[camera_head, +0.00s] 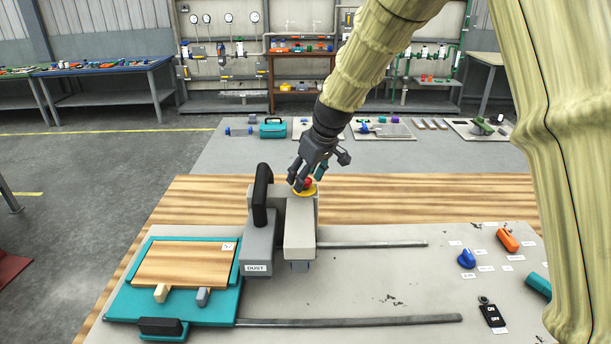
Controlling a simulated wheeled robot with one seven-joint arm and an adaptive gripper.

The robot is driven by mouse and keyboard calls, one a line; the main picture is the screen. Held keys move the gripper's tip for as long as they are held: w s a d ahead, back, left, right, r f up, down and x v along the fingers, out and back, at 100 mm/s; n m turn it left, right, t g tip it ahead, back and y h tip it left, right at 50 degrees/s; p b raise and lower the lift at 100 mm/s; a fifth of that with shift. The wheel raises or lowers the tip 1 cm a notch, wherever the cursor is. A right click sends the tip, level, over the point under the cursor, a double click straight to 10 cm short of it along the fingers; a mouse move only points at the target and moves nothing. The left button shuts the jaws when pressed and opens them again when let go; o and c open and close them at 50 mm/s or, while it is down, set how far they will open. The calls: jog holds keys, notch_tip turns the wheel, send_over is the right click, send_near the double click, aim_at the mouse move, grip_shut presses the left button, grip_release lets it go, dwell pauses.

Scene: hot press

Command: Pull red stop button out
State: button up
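The red stop button (308,182) sits on a yellow round base (305,192) on top of the grey press head (299,215). My gripper (305,182) points down at the button from above, with its dark fingers right at it. The fingers partly cover the button, so only a small red part shows. One finger is on the button's left side. I cannot tell whether the fingers touch the button or how far they are closed.
A black upright handle (262,195) stands just left of the button. A teal press tray (227,297) with a wooden board (184,264) lies at the front left. Blue (467,259) and orange (508,240) knobs and a black switch (491,314) are at right.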

jog(key=v, duration=1.2)
jog(key=shift+w, duration=0.1)
